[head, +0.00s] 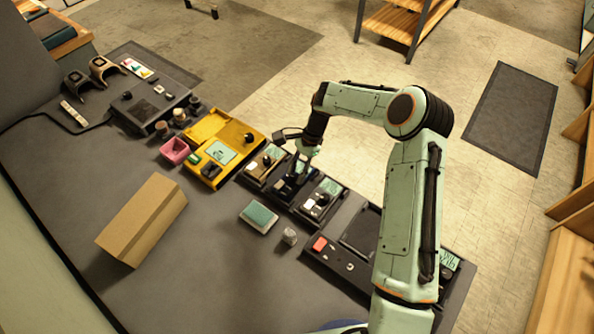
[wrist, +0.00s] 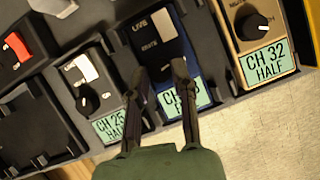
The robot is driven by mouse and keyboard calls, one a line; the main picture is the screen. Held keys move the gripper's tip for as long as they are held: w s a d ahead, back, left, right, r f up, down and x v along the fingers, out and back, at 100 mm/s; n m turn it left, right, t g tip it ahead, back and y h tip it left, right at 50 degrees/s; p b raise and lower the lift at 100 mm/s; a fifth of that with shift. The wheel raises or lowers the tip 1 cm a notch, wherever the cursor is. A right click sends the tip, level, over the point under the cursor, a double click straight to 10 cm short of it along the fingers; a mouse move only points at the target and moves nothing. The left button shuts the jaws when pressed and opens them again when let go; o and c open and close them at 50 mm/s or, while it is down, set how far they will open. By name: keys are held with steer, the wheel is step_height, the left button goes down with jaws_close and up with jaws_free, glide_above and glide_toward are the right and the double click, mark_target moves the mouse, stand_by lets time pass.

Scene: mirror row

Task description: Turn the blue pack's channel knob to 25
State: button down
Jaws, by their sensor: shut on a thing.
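The blue pack (wrist: 153,40) stands between two other packs in the wrist view. It also shows in the head view (head: 284,187), partly behind my gripper. Its green display (wrist: 198,92) reads "CH", but my finger covers the number. My gripper (wrist: 160,73) is over the knob end of the blue pack. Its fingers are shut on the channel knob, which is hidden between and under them. In the head view my gripper (head: 296,172) reaches down onto the pack from above.
A tan pack (wrist: 231,17) showing CH 32 HALF is at right. A grey pack (wrist: 98,72) showing CH 25 HALF is at left. Both stand close beside the blue pack. A yellow case (head: 235,133) and a cardboard box (head: 140,218) also occupy the table.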

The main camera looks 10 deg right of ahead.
steer(key=shift+n, duration=0.4)
steer(key=n+g+h, duration=0.1)
steer(key=n, duration=0.2)
steer(key=shift+w+a, duration=0.1)
steer(key=shift+a, duration=0.05)
steer(key=shift+n+g+h, duration=0.5)
steer(key=shift+n+h, duration=0.1)
steer(key=shift+n, duration=1.3)
steer(key=shift+f, duration=0.1)
steer(key=c, duration=0.9)
jaws_free()
